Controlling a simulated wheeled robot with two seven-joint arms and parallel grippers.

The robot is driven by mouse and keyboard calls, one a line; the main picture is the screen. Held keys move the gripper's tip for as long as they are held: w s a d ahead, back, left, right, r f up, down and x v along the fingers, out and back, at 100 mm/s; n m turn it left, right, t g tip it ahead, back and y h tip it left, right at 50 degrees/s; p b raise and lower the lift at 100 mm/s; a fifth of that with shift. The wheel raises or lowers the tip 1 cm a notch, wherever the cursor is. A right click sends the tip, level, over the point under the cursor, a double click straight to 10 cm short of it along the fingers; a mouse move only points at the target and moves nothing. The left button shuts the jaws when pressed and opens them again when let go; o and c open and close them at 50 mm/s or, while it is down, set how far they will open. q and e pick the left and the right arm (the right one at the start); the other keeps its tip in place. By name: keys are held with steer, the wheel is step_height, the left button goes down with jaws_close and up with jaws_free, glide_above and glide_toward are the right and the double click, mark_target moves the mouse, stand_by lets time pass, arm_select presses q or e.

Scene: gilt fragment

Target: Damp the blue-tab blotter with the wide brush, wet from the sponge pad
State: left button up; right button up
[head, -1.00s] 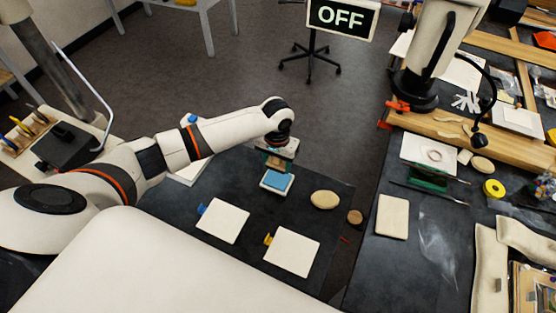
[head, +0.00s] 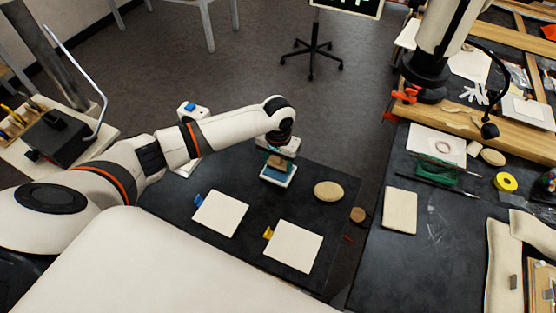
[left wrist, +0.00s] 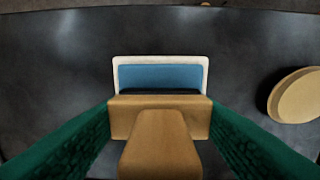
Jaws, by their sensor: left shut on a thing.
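My left gripper (head: 278,153) is shut on the wide brush (left wrist: 160,145), whose broad wooden body sits between green fingers in the left wrist view. The brush is over the sponge pad, a blue sponge (left wrist: 160,77) in a white tray (head: 265,179). The bristles are mostly hidden behind the wooden body; I cannot tell whether they touch the sponge. The blue-tab blotter (head: 220,213), a white square with a blue tab (head: 198,200), lies flat on the dark table, nearer and left of the pad. My right gripper is not in view.
A yellow-tab blotter (head: 293,246) lies right of the blue-tab one. An oval tan piece (head: 328,191) and a small round brown piece (head: 358,215) lie right of the pad. A gap separates this table from the cluttered right bench, with a beige slab (head: 400,211).

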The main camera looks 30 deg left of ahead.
arm_select(q)
steer(key=shift+f, duration=0.55)
stand_by(0.6)
steer(key=shift+s+f, duration=0.1)
stand_by(2.1)
steer(key=shift+p, duration=0.3)
step_height(320, 180, up, 7)
steer(key=p, duration=0.8)
stand_by(0.5)
